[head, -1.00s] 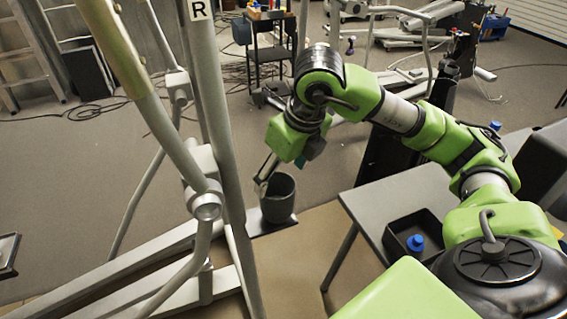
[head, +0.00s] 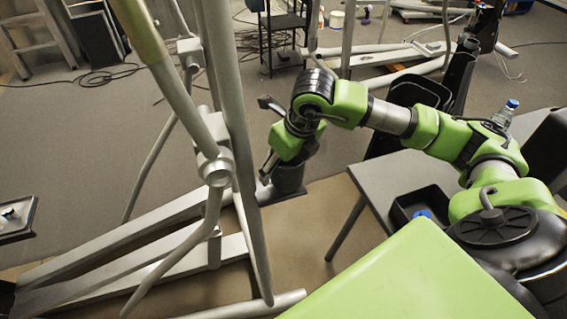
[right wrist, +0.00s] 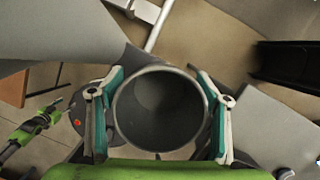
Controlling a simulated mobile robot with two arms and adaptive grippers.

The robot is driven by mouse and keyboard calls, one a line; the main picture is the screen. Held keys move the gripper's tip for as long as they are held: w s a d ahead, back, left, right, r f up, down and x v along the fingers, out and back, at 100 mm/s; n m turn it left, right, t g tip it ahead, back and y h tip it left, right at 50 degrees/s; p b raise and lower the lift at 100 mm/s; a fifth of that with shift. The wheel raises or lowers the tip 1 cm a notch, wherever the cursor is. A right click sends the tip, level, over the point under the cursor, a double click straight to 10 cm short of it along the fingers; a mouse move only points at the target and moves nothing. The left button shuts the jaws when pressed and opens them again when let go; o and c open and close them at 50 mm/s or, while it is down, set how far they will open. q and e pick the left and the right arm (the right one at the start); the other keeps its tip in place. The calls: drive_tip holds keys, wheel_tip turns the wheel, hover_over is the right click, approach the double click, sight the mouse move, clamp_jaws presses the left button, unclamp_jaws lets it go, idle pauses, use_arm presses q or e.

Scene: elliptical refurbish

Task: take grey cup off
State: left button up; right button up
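The grey cup (head: 289,179) stands upright on a flat grey footplate (head: 284,196) of the elliptical frame, near the picture's middle in the head view. In the right wrist view the cup (right wrist: 161,108) is seen from above, its round mouth open and its inside looking empty. My right gripper (right wrist: 161,110) has one teal-padded finger on each side of the cup. The fingers lie very close to its wall; whether both press on it is not clear. In the head view my right gripper partly covers the cup.
Grey elliptical tubes (head: 215,150) rise just left of the cup. A grey table (head: 385,185) to the right carries a black tray (head: 420,203) with a blue-capped item. A bottle (head: 506,113) stands farther back. Open floor lies behind the cup.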

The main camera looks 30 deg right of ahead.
drive_tip(key=c, duration=1.5)
drive_tip(key=shift+o, duration=0.2)
drive_tip(key=shift+r+p, duration=2.35)
drive_tip(key=shift+r, duration=1.7)
